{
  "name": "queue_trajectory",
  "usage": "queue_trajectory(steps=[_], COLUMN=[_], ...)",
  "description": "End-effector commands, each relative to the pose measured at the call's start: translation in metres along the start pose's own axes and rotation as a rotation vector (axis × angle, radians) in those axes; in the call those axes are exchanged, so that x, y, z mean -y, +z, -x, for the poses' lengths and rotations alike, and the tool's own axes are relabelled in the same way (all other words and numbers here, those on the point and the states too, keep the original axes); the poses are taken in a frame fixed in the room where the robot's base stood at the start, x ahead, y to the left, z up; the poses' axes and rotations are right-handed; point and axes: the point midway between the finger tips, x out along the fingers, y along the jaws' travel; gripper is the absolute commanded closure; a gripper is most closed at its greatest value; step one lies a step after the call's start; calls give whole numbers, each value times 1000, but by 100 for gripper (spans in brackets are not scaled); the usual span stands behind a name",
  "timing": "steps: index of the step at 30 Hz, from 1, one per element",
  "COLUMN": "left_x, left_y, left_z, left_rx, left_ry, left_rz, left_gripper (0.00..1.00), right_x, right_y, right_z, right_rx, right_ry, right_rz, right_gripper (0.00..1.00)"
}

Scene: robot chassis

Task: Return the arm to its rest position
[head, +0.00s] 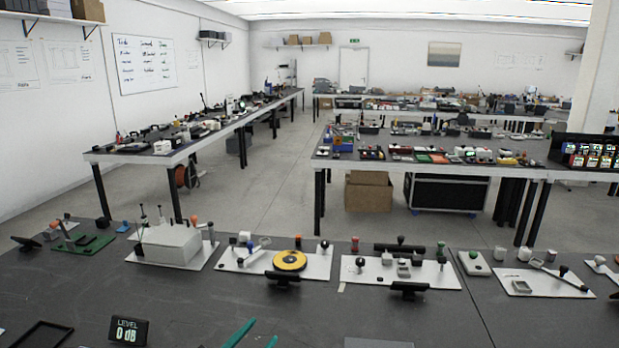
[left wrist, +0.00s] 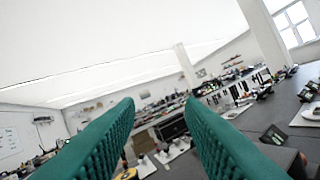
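My left gripper (head: 263,330) shows only as two teal fingertips at the bottom edge of the head view, over the dark near table. In the left wrist view its two ribbed teal fingers (left wrist: 160,102) stand well apart with nothing between them. It is open and empty and touches nothing that I can see. The rest of the left arm is out of the head view. My right gripper and right arm are in neither view.
The dark near table (head: 190,300) carries a row of boards along its far side, one with a yellow disc (head: 289,260). A small LEVEL display (head: 128,331) stands left of my left gripper. The table's middle front is mostly bare. More cluttered benches (head: 430,168) stand beyond.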

Motion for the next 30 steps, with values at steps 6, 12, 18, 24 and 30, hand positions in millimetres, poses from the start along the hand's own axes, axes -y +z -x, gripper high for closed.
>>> queue_trajectory(steps=[6, 12, 18, 24, 30], left_x=[-39, -14, 36, 82, 108], left_y=[-56, -113, -129, -121, -143], left_z=[65, 161, 236, 290, 310], left_rx=[-395, -908, -1279, -1528, -1625], left_ry=[422, 529, 431, 267, 177], left_rz=[148, 284, 396, 489, 525], left_gripper=[65, 65, 65, 65, 65], right_x=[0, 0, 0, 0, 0], right_y=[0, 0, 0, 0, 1], right_z=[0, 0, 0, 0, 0], right_rx=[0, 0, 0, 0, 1], right_ry=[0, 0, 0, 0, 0], right_rz=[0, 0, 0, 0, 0], right_gripper=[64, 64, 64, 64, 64])
